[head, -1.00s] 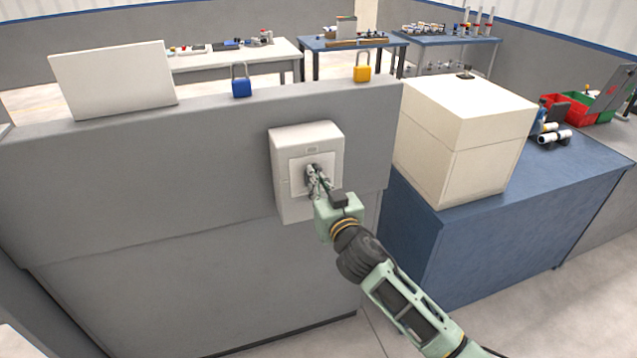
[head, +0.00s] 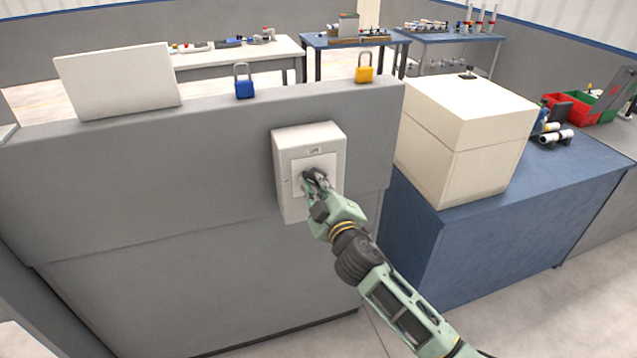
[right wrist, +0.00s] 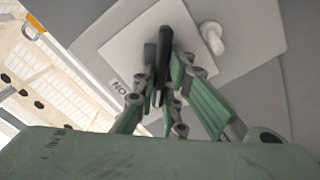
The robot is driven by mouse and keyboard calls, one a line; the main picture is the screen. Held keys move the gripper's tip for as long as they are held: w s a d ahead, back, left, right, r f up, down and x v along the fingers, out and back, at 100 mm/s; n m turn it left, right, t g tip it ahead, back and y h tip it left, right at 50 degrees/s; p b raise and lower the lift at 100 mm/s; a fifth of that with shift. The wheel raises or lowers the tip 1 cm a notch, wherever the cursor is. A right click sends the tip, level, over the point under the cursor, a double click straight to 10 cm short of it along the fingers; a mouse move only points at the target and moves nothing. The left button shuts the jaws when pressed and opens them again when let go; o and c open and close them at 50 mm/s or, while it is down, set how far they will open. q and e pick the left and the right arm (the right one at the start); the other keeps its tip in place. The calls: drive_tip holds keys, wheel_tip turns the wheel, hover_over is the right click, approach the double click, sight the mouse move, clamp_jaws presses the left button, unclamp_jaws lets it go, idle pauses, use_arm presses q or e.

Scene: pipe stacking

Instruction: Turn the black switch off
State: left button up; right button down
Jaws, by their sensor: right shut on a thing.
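The black switch (right wrist: 165,45) sits on a white plate in the middle of a pale switch box (head: 290,205) fixed to the front of the grey wall. My right gripper (head: 312,180) is at the box and is shut on the switch. In the right wrist view the gripper's fingers (right wrist: 165,75) close around the dark handle, and the letters "ON" show on the plate beside it. In the head view the fingers hide most of the switch. My left gripper is not in view.
A blue padlock (head: 244,82) and a yellow padlock (head: 364,68) stand on the wall's top, with a white panel (head: 118,80) at left. A large cream box (head: 465,140) stands on the blue bench (head: 500,245) to the right. A white knob (right wrist: 211,37) is beside the switch plate.

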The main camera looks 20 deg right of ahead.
drive_tip(key=n, duration=0.4)
drive_tip(key=shift+a+f+n+p, duration=0.1)
drive_tip(key=shift+f+n+p, duration=0.05)
drive_tip(key=shift+n+p, duration=0.2)
drive_tip(key=shift+f+n+p, duration=0.2)
drive_tip(key=shift+n+p, duration=0.15)
drive_tip(key=shift+n, duration=1.4)
drive_tip(key=c, duration=1.8)
unclamp_jaws()
drive_tip(key=s, duration=1.2)
drive_tip(key=shift+d, duration=0.2)
